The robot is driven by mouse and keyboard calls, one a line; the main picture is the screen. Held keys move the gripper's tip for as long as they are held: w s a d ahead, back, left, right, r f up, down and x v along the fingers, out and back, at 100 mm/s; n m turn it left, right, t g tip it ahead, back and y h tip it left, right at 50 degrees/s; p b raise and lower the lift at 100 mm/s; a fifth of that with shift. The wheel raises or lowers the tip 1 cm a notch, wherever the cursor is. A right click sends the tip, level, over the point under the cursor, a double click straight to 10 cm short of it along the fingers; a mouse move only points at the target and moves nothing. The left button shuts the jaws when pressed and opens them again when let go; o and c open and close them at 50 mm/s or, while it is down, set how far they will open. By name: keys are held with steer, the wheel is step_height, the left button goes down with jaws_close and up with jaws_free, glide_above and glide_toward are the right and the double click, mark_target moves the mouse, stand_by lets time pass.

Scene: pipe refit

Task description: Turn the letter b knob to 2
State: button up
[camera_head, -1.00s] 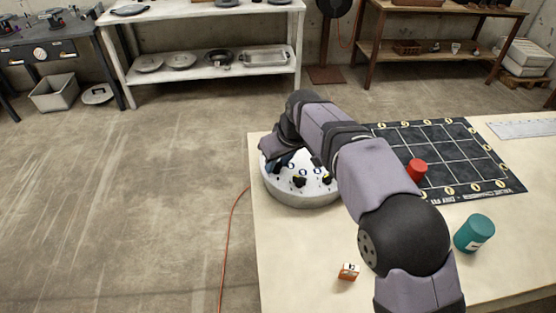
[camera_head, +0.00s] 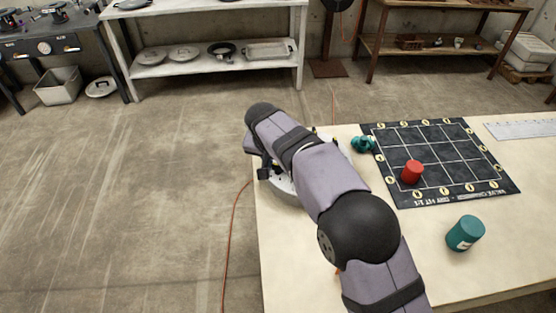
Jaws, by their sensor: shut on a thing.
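The round white panel (camera_head: 283,186) with a grey rim stands at the left edge of the table. My arm covers most of it, so its knobs and their letters and numbers are hidden. My gripper (camera_head: 264,173) is at the panel's left side, pointing down, and only a dark part of it shows. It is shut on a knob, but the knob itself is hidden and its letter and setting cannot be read.
A black grid mat (camera_head: 440,195) lies right of the panel, with a red cylinder (camera_head: 412,172) on it. A teal valve-like part (camera_head: 362,144) is at its left edge. A teal can (camera_head: 465,233) stands in front. A ruler (camera_head: 520,128) lies at right.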

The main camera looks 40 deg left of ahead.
mark_target(273, 181)
steer(key=shift+m+h, duration=0.3)
steer(key=shift+m, duration=0.3)
steer(key=o, duration=1)
steer(key=shift+o, duration=0.2)
steer(key=b+v, duration=0.1)
steer(key=v, duration=0.6)
steer(key=shift+r, duration=0.2)
steer(key=shift+s, duration=0.1)
